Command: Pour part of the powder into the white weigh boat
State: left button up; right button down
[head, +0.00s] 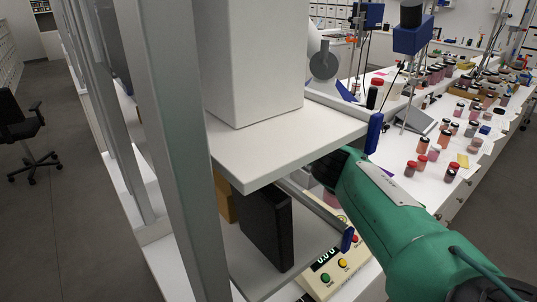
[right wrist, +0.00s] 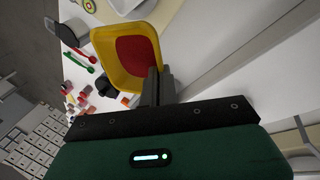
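In the right wrist view, a yellow tray (right wrist: 101,42) with red powder (right wrist: 137,60) in it is at the fingertips of my right gripper (right wrist: 155,82). The black fingers are close together on its near rim and appear shut on it. A white dish (right wrist: 126,5), likely the weigh boat, shows partly beyond the tray at the top edge. In the head view my green right arm reaches in from the right; its gripper and the tray are hidden behind the white shelf. My left gripper is in neither view.
A white shelf (head: 290,150) and grey uprights (head: 172,130) block the head view. A beige balance (head: 318,284) with a display and coloured buttons is below. Several pigment jars (head: 422,146) stand on the bench. Red and green spoons (right wrist: 82,60) lie left of the tray.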

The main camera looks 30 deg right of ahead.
jog(key=shift+s+f+t+p, duration=0.3)
jog(key=shift+f+p, duration=0.15)
jog(key=shift+f, duration=0.05)
jog(key=shift+s+d+f, duration=0.1)
jog(key=shift+s+f, duration=0.1)
jog(key=shift+s+f+t, duration=0.25)
jog(key=shift+f+t, duration=0.15)
jog(key=shift+f, duration=0.2)
jog(key=shift+s+r+t+p, duration=0.4)
jog(key=shift+s, duration=0.1)
jog(key=shift+s+d+r+m+t, duration=0.1)
jog(key=shift+s+r+m+t, duration=0.25)
jog(key=shift+s+t, duration=0.2)
jog(key=shift+s+r+t+b, duration=0.45)
jog(key=shift+s+t, duration=0.2)
jog(key=shift+s, duration=0.2)
jog(key=shift+s+d+r+t+b, duration=0.1)
jog(key=shift+s+r+t+b, duration=0.4)
jog(key=shift+s+t+b, duration=0.45)
jog(key=s+r+t+b, duration=0.1)
jog(key=t+b, duration=0.1)
jog(key=b, duration=0.3)
jog(key=shift+s+r+m, duration=0.15)
jog(key=shift+r+m, duration=0.2)
jog(key=shift+r, duration=0.05)
